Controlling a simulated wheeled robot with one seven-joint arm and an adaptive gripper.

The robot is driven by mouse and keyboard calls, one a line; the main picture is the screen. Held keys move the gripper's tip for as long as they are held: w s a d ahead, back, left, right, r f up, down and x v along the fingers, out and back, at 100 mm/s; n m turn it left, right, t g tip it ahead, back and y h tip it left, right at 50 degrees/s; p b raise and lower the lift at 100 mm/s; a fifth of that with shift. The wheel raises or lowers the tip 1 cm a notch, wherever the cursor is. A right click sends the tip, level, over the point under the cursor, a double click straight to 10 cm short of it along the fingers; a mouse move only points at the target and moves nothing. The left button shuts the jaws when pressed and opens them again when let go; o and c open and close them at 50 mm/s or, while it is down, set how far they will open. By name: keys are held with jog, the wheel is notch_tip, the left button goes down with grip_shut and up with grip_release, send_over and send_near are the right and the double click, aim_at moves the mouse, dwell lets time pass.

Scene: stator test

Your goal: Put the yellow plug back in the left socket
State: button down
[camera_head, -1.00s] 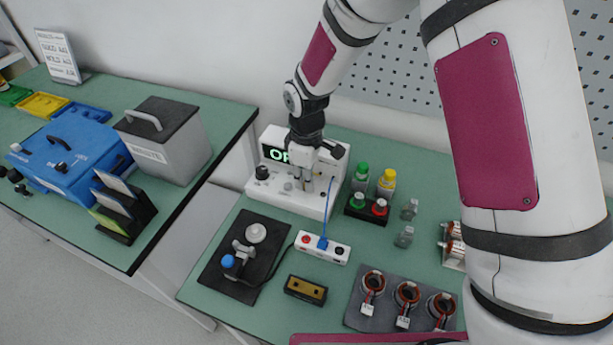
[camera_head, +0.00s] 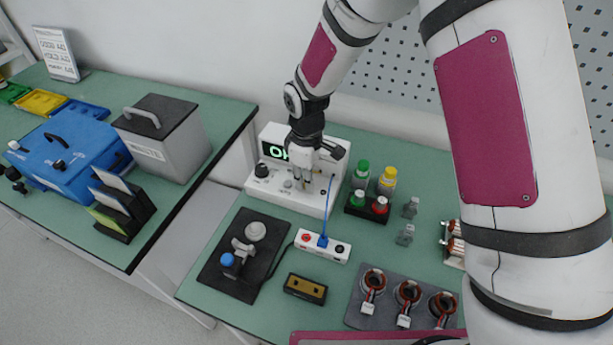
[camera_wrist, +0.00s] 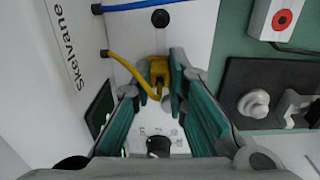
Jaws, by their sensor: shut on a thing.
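The tester (camera_head: 285,203), a white box with a front panel and a lit display (camera_head: 276,152), stands at the back of the green table. My gripper (camera_head: 306,184) points down at its panel in the head view. In the wrist view my gripper (camera_wrist: 160,76) is shut on the yellow plug (camera_wrist: 158,68), which stands at the panel with its yellow cable curving to the left. The socket under the plug is hidden, so I cannot tell how deep it sits. A blue cable (camera_wrist: 135,5) runs to the panel near a black socket (camera_wrist: 160,18).
A white strip with red and black sockets (camera_head: 322,246) lies in front of the tester, with the blue cable in it. Bottles (camera_head: 387,180) stand close to the right. A black mat with a fixture (camera_head: 240,262) and a grey mat with coils (camera_head: 386,314) lie nearer.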

jog(key=c, duration=1.5)
grip_release()
notch_tip(320, 180, up, 12)
jog(key=shift+f, duration=0.1)
